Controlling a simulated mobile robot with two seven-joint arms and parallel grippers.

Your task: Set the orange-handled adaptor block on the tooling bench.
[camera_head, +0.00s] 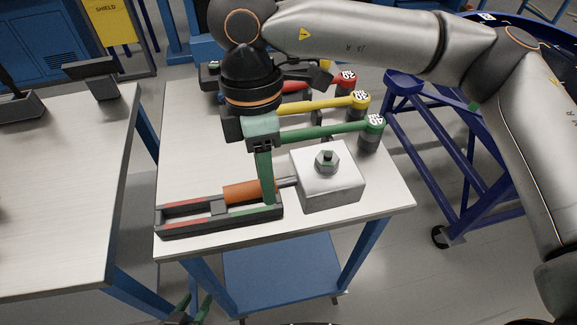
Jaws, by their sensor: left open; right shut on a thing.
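The adaptor block (332,187) is a silver-grey block with a hex nut on top and an orange handle (243,191) reaching left from its side. It is at the front right of the white tooling bench (190,150), on the top or just above it; I cannot tell which. My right gripper (266,190) comes down from above with its green fingers shut on the handle, near the block, partly hiding it. My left gripper (190,308) is open and empty at the bottom edge, below the bench top, only its green fingertips clear.
A dark tray (176,226) with red and green strips lies at the bench's front left, close to the handle. Red, yellow and green-handled tools (325,130) lie behind. Another table (60,210) stands left, a blue frame (455,165) right. The bench's left middle is clear.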

